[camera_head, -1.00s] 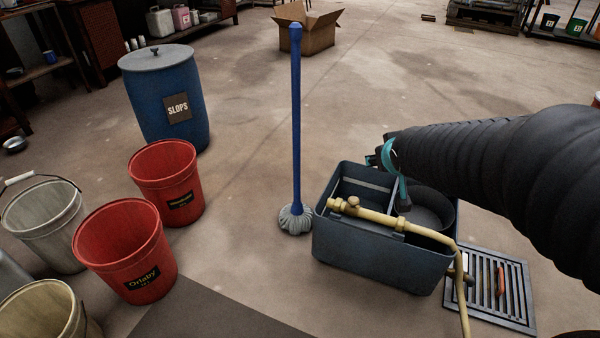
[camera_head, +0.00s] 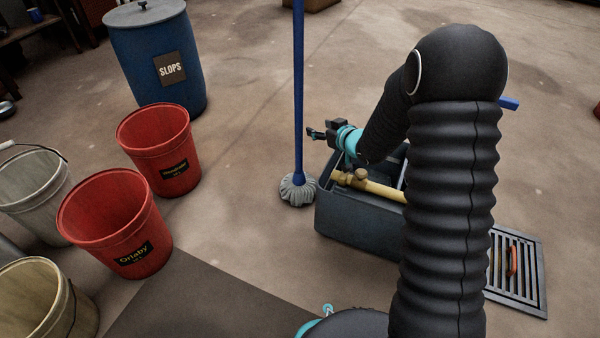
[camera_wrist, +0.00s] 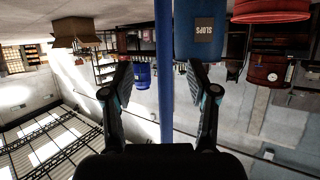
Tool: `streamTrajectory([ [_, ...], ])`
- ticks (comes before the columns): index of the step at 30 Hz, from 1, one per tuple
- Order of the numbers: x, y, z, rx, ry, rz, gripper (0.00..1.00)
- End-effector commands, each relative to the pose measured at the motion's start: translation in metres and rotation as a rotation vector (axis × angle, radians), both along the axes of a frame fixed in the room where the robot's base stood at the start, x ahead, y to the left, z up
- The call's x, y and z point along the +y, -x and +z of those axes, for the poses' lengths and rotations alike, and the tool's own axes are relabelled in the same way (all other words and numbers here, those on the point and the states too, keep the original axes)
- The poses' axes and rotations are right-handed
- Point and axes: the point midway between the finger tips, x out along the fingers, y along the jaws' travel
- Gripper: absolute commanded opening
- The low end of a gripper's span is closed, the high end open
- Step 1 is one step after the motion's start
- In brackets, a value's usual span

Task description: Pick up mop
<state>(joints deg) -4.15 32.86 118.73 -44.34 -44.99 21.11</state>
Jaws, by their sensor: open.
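The mop stands upright on the floor, with a blue handle (camera_head: 298,90) and a grey string head (camera_head: 297,189). My gripper (camera_head: 318,133) is open and empty just right of the handle in the head view, its fingers pointing left toward it. In the wrist view the blue handle (camera_wrist: 164,75) runs between the two spread fingers of my gripper (camera_wrist: 160,78). The handle's top is cut off in the head view. I cannot tell how far the fingertips are from the handle.
Red buckets (camera_head: 115,225) (camera_head: 160,150) and a blue slops barrel (camera_head: 158,60) stand to the left. A floor drain grate (camera_head: 518,270) lies right. Floor around the mop head is mostly clear.

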Motion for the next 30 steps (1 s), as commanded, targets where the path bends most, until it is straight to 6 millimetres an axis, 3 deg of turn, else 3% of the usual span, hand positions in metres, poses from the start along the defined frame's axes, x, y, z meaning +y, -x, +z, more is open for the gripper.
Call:
streamTrajectory([
  [10, 0.035, -0.044, -0.024, 0.001, 0.0, 0.003, 0.59],
  [20, 0.047, -0.062, -0.033, 0.0, 0.002, -0.001, 0.59],
  [30, 0.071, -0.091, -0.048, 0.001, 0.001, -0.003, 0.59],
])
